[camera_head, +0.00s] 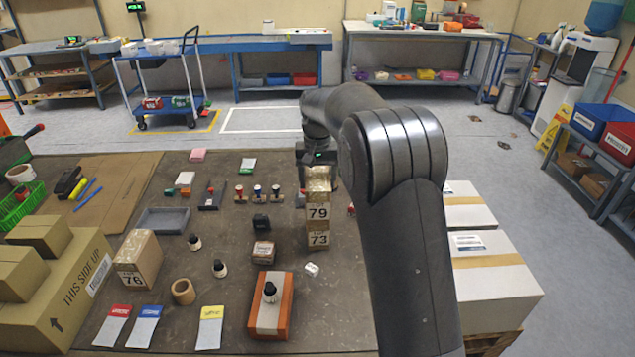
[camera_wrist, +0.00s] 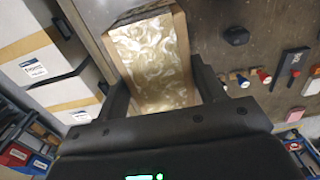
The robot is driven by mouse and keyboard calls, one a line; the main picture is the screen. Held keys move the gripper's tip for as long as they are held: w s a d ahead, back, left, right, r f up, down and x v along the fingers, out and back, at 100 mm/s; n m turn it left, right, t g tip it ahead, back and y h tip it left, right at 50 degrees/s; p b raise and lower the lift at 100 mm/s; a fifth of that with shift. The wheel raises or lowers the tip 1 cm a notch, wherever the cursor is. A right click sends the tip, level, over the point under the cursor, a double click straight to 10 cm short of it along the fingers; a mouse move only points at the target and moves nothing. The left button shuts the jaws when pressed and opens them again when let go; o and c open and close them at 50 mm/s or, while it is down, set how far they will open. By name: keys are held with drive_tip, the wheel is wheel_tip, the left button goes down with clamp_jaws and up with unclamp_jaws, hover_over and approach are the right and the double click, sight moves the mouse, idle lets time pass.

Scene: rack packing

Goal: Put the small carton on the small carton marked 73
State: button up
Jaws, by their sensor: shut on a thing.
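The small carton marked 79 (camera_head: 318,212) stands upright in my gripper (camera_head: 318,168), its taped top between the fingers. In the wrist view my gripper (camera_wrist: 165,98) is shut on this carton (camera_wrist: 152,55), whose patterned tape faces the camera. The small carton marked 73 (camera_head: 318,239) shows directly below the 79 carton in the head view, lined up with it. No gap shows between the two, though I cannot tell for sure whether they touch. In the wrist view the 73 carton is hidden.
The table (camera_head: 215,255) holds a carton marked 76 (camera_head: 139,259), a large carton (camera_head: 60,293) at left, and a red-brown box with a bottle (camera_head: 271,318). A small box (camera_head: 263,252) and a black object (camera_head: 261,222) lie left of the stack. White cartons (camera_head: 492,275) stand at right.

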drive_tip(key=shift+f, duration=0.5)
drive_tip(key=shift+f, duration=0.15)
drive_tip(key=o, duration=1.7)
drive_tip(key=shift+o, duration=0.2)
